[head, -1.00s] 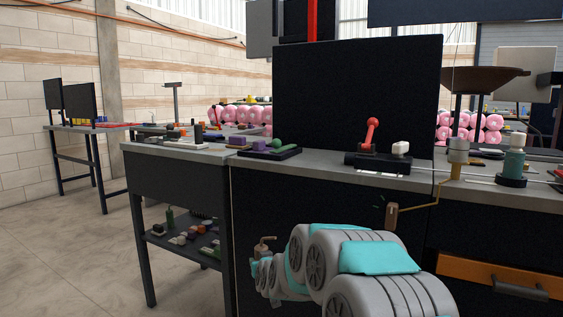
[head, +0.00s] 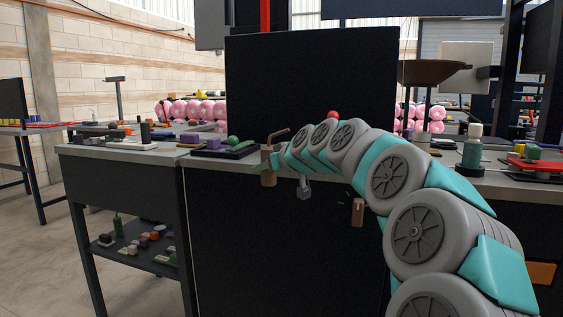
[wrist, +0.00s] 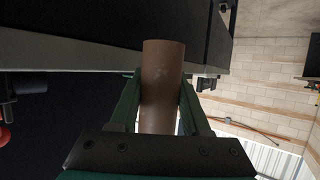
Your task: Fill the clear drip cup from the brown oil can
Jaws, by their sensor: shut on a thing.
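My gripper (head: 270,166) is shut on the brown oil can (head: 268,179) in front of the dark bench panel. In the wrist view the can's brown body (wrist: 162,85) sits between the two green fingers; the spout does not show there.
A brown block (head: 358,211) hangs on the bench front, right of the can. A teal bottle (head: 472,150) stands further right. A black tray with a green knob (head: 233,141) lies left of the can. A tall black panel (head: 310,85) stands behind. Floor is clear at left.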

